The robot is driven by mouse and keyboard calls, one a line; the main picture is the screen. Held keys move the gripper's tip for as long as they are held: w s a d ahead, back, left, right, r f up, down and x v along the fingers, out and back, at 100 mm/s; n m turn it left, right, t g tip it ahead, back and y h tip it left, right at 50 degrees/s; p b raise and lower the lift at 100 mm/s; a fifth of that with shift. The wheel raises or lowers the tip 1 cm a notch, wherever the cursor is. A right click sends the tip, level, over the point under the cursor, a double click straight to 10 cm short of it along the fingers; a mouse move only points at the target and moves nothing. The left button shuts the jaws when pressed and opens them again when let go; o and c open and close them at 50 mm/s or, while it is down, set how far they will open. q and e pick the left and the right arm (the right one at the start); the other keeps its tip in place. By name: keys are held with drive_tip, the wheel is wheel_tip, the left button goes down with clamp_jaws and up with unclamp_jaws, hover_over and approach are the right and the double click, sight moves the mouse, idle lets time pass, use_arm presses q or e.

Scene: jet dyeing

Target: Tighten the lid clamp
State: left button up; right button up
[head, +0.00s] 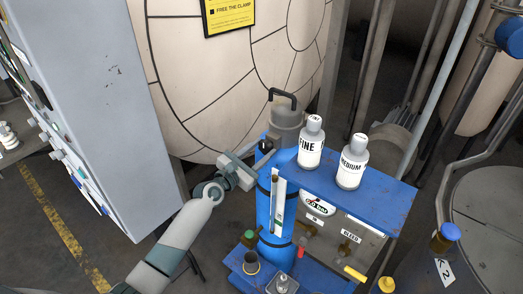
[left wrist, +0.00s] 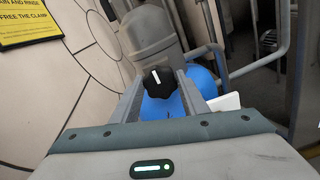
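A black knob (left wrist: 160,82) with a white pointer mark sits against a blue cylinder in the left wrist view. In the head view the knob (head: 266,147) shows near the top of the upright blue cylinder (head: 264,205). My left gripper (head: 254,160) has its fingers apart, and its tips reach up to the knob. In the left wrist view the fingers of the left gripper (left wrist: 160,88) stand one on each side of the knob; I cannot tell whether they touch it. I cannot tell which part is the lid clamp. My right gripper is not in view.
A grey fitting (head: 287,118) with a black handle stands behind the knob. White bottles marked FINE (head: 311,145) and MEDIUM (head: 352,165) stand on a blue shelf (head: 385,192) to the right. A large cream vessel (head: 200,90) rises behind. A grey cabinet (head: 105,100) stands left.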

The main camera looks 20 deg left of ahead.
use_arm(q)
drive_tip(key=shift+m, duration=0.3)
drive_tip(key=m+b, duration=0.1)
drive_tip(key=m, duration=0.4)
drive_tip(key=shift+d+f+m, duration=0.1)
drive_tip(key=shift+m, duration=0.3)
drive_tip(key=m, duration=0.3)
drive_tip(key=shift+f+m+b, duration=0.1)
drive_tip(key=shift+m+b, duration=0.2)
drive_tip(key=shift+b, duration=0.1)
drive_tip(key=m, duration=0.3)
drive_tip(key=shift+m+b, duration=0.4)
drive_tip(key=m+b, duration=0.1)
drive_tip(key=m, duration=0.4)
drive_tip(key=shift+f, duration=0.2)
drive_tip(key=m, duration=0.5)
drive_tip(key=shift+b, duration=0.3)
drive_tip(key=shift+f, duration=0.1)
drive_tip(key=o, duration=1.1)
drive_tip(key=shift+c, duration=0.2)
